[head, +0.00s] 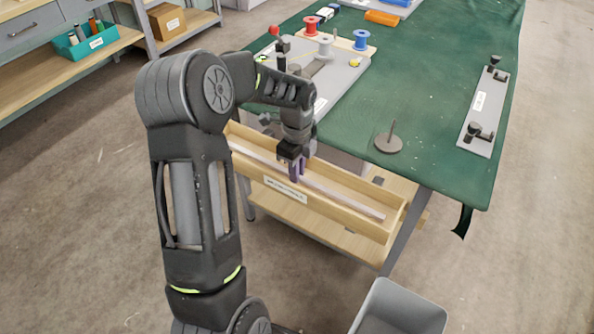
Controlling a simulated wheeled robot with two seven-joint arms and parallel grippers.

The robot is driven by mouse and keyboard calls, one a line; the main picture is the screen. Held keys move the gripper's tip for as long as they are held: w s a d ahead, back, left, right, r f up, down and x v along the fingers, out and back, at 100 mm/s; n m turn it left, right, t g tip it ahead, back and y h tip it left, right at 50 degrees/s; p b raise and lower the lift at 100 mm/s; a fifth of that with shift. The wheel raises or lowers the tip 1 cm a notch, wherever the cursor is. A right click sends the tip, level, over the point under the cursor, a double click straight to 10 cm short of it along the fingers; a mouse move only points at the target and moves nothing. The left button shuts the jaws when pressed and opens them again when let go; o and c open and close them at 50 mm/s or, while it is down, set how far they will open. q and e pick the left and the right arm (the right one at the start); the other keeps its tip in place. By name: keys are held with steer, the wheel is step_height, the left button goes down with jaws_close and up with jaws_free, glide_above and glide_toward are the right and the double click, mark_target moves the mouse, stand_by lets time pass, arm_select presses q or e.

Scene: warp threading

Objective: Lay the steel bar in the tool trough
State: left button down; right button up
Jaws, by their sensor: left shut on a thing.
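The tool trough (392,219) is a long, open wooden box with a white label, along the near edge of the green table. The steel bar (345,202) is long, thin and pale. It lies lengthwise within the trough's outline, its right end near the trough's right end. I cannot tell whether it touches the trough floor. My left gripper (296,174) reaches down over the middle of the trough and is shut on the bar. My left arm hides the far left part of the trough and bar. My right gripper is not in view.
The green table (440,100) holds a grey board with spools (325,45), a round grey base with a peg (388,143) and a grey plate with black knobs (485,110). A grey bin (400,310) stands on the floor in front. Shelves stand at the upper left.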

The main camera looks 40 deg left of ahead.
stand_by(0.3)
arm_select(q)
steer(key=c, duration=1.8)
jaws_free()
steer(key=shift+f, duration=0.1)
steer(key=shift+c, duration=0.2)
steer(key=o, duration=0.4)
step_height(320, 180, up, 12)
steer(key=shift+p, duration=0.4)
